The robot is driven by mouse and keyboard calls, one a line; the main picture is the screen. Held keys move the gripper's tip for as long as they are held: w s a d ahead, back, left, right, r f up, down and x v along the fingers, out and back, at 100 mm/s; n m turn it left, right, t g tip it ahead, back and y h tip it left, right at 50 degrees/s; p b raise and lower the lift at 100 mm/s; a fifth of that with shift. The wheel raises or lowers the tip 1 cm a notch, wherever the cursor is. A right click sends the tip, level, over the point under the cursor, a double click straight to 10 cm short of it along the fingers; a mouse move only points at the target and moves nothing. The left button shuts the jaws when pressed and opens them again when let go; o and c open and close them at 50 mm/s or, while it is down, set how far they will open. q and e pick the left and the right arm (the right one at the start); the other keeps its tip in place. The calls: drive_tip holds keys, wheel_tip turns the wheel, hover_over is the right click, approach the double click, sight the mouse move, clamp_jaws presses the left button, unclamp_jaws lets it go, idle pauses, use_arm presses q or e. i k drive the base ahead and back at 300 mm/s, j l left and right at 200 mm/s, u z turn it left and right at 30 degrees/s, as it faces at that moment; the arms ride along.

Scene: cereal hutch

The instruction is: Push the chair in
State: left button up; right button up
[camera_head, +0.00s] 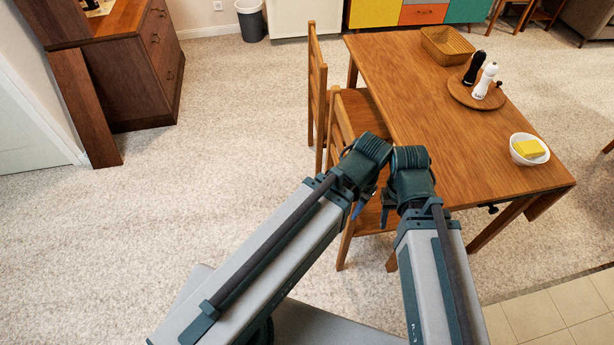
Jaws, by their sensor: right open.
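A wooden chair (371,221) stands at the left long side of the wooden table (440,115). Its slatted back faces left, and my arms cover much of its back and seat. A second wooden chair (317,88) stands farther off along the same side, its back also to the left. My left gripper (361,203) hangs below its wrist in front of the near chair, mostly hidden; its jaws cannot be made out. My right gripper (385,215) is open beside it, over the near chair's seat area. Contact with the chair cannot be told.
The table holds a wicker basket (447,45), a round board (476,94) with a black and a white mill, and a white bowl (529,149) with something yellow. A dark wooden cabinet (146,75) stands at left. Carpet (225,130) left of the chairs is clear.

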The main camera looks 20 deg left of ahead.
sight(367, 223)
drive_tip(key=j+z, duration=0.25)
drive_tip(key=j, duration=2.6)
